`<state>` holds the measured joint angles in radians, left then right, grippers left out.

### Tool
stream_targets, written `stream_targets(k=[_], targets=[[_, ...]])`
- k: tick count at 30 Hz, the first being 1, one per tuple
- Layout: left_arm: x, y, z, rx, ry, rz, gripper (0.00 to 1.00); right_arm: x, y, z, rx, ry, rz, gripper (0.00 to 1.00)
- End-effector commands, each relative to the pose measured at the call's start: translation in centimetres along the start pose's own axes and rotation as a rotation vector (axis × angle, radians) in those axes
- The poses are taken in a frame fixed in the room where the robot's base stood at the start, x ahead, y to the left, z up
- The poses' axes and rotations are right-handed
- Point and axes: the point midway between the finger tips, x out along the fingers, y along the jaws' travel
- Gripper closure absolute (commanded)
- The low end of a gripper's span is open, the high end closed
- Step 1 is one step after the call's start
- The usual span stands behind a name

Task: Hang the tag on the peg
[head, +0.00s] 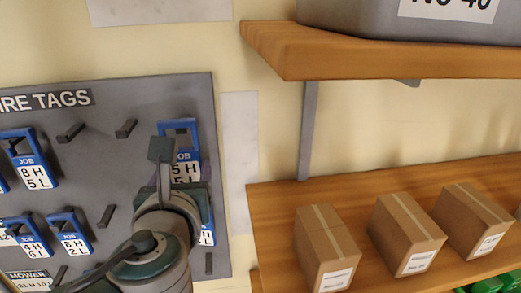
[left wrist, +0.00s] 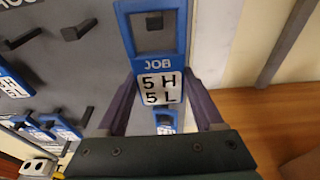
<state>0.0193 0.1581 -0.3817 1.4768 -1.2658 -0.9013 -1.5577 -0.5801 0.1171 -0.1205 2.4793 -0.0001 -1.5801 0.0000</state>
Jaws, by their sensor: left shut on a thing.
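The blue and white JOB tag reading "5 H 5 L" (left wrist: 155,65) is upright between the fingers of my left gripper (left wrist: 168,97). In the head view the tag (head: 181,126) is at the board's right side, partly hidden by my left gripper (head: 172,172). A dark peg (left wrist: 154,22) shows inside the tag's square window. I cannot tell whether the peg passes through the window or stands behind it. The grey peg board (head: 150,90) fills the left of the head view. My right gripper is not in view.
Other blue tags hang on the board, such as "8 H 5 L" (head: 36,172) and "8 H 2 L" (head: 72,240). Another tag (head: 207,236) is below the held one. Bare pegs (head: 126,128) stick out nearby. A wooden shelf (head: 275,205) with boxes (head: 325,245) stands at the right.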

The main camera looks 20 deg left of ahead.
Motion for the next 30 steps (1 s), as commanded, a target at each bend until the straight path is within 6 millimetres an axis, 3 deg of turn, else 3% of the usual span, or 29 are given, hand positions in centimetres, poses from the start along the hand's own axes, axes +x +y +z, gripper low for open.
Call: stream_targets(k=[18, 30], targets=[[4.0, 0.0, 0.7, -0.001, -0.001, 0.000, 0.76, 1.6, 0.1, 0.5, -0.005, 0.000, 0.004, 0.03], [4.2, 0.0, -0.5, 0.000, -0.001, 0.000, 0.76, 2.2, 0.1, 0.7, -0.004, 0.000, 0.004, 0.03]])
